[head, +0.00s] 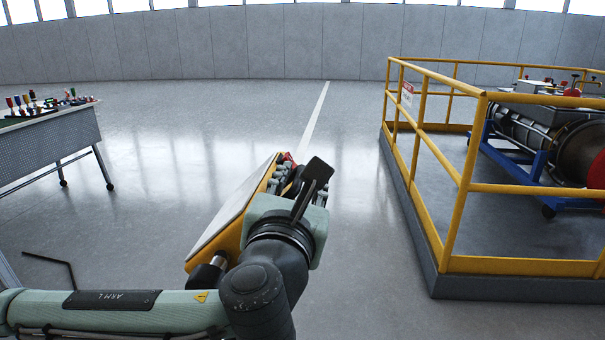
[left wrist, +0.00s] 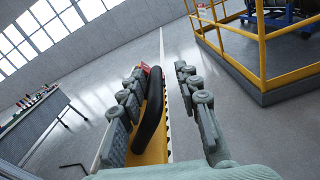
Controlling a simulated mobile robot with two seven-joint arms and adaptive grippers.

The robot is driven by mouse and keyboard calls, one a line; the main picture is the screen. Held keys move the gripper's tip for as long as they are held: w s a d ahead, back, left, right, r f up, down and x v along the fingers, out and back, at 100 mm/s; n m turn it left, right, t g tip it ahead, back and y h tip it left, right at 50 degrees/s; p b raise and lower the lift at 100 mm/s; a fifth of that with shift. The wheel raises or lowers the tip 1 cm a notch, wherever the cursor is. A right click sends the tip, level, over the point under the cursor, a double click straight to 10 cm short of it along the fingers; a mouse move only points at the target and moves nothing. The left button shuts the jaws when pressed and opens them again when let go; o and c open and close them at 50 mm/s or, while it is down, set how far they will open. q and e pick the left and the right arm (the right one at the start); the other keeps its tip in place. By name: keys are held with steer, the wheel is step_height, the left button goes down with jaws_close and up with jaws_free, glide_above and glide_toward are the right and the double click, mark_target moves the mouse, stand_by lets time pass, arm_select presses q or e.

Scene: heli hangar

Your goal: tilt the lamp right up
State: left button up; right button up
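The lamp (head: 232,222) looks like a yellow-orange body with a pale flat panel, leaning at a slant, partly hidden behind my left gripper in the head view. In the left wrist view its yellow body (left wrist: 157,148) carries a curved black handle (left wrist: 150,115) and a red part at the far end. My left gripper (head: 287,175) is at the lamp's upper right side. In the wrist view its fingers (left wrist: 160,85) are spread, with the handle between them, close to the left finger; a gap shows on the right. What supports the lamp is hidden. My right gripper is out of view.
A yellow railing (head: 463,185) on a grey platform stands at the right, around machinery on a blue frame (head: 505,150). A workbench (head: 50,140) with tools is at the left. A bent black rod (head: 52,260) shows lower left. The floor beyond is clear.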

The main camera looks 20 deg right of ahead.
arm_select(q)
steer(key=v, duration=1)
